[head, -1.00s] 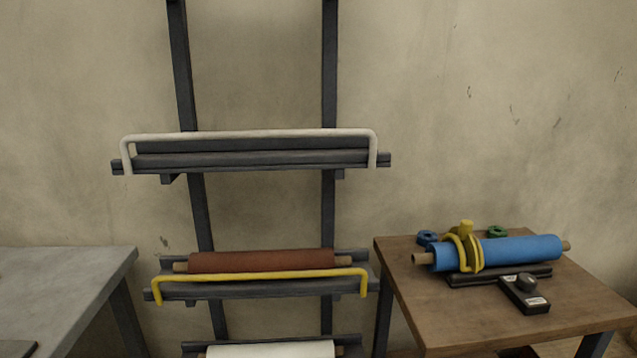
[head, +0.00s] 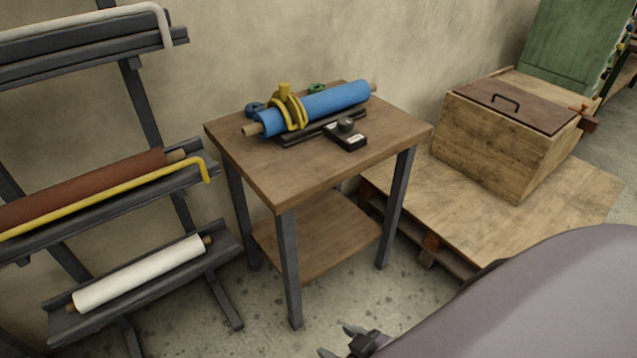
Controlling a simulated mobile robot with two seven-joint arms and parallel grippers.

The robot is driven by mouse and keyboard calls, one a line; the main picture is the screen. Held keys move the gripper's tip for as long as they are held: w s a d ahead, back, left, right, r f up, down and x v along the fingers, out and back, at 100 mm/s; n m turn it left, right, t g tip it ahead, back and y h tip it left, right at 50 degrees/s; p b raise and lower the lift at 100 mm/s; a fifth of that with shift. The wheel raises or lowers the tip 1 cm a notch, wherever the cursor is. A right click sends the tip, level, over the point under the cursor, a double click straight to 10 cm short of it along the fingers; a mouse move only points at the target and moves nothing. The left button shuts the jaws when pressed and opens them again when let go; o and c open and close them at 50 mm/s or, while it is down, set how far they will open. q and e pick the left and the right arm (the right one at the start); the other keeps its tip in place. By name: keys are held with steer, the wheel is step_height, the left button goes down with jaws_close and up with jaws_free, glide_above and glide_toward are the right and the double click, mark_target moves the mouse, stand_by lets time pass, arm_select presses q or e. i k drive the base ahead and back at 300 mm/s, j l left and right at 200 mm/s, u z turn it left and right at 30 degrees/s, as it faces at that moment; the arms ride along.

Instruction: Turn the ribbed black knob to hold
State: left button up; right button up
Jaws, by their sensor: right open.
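The ribbed black knob (head: 346,125) sits on a small black box (head: 346,139) with pale labels, on the wooden table. The labels are too small to read. A blue roll (head: 335,101) lies behind it on a black cradle, with a yellow clamp (head: 289,108) around its left part. My right gripper (head: 340,341) shows at the bottom edge, low and in front of the table, open and well apart from the knob. Part of it is cut off by the frame. My left gripper is not in view.
The wooden table (head: 245,172) has a lower shelf. A rack at left holds a brown roll (head: 80,192) and a white roll (head: 140,272); a yellow bar (head: 120,200) crosses its front. At right, a wooden crate (head: 490,145) stands on a pallet (head: 440,207). Concrete floor is clear before the table.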

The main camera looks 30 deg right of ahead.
mark_target(345, 125)
steer(key=i+l, duration=0.2)
steer(key=i+l+z, duration=0.15)
steer(key=z, duration=0.15)
steer(key=i+z, duration=0.3)
steer(key=z, duration=1.3)
steer(key=i+j, duration=0.05)
